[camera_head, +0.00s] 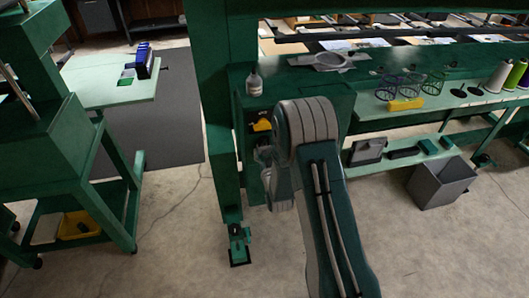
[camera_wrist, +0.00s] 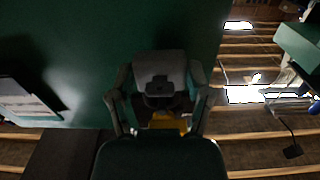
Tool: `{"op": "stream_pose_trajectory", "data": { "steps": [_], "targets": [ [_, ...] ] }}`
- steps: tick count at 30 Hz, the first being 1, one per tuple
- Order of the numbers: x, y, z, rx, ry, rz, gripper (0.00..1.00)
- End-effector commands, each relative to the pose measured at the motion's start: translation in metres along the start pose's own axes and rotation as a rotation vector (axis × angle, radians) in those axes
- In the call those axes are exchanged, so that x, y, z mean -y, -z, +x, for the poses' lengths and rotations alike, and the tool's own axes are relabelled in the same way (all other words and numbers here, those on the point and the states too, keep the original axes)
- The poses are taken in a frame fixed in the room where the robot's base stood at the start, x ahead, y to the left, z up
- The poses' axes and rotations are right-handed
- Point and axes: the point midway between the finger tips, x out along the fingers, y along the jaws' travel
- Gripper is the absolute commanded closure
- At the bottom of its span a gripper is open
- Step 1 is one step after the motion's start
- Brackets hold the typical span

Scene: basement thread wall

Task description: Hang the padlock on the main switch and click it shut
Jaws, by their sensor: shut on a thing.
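My gripper (camera_head: 266,157) is at the side of the green cabinet at the frame's post, just below a yellow switch plate with a dark part (camera_head: 261,125), which looks like the main switch. In the wrist view my gripper (camera_wrist: 160,100) is shut. A small yellow piece, apparently the padlock (camera_wrist: 168,122), shows between its finger links. The padlock's shackle cannot be made out. A green panel fills the wrist view beyond the fingers. In the head view my arm and gripper hide the held thing, and I cannot tell whether it touches the switch.
A white bottle (camera_head: 254,83) stands on the cabinet's ledge above the switch. A grey bin (camera_head: 441,183) stands on the floor. The floor left of the post is open.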

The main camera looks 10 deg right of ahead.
Motion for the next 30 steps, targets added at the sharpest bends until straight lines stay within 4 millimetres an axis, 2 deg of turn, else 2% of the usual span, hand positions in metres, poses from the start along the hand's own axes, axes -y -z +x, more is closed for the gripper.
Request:
{"op": "stream_pose_trajectory", "data": {
  "steps": [3,4,6,21,26,30],
  "targets": [
    [0.0,-0.001,0.0,0.004,0.0,0.0,0.83],
    [0.0,-0.001,0.0,0.004,0.0,0.0,0.31],
    [0.0,-0.001,0.0,0.005,0.0,0.0,0.0],
    [0.0,-0.001,-0.004,0.005,0.0,0.0,0.0],
    [0.0,-0.001,-0.025,0.007,0.0,0.0,0.0],
    [0.0,-0.002,-0.055,0.008,0.0,0.0,0.0]
  ]
}}
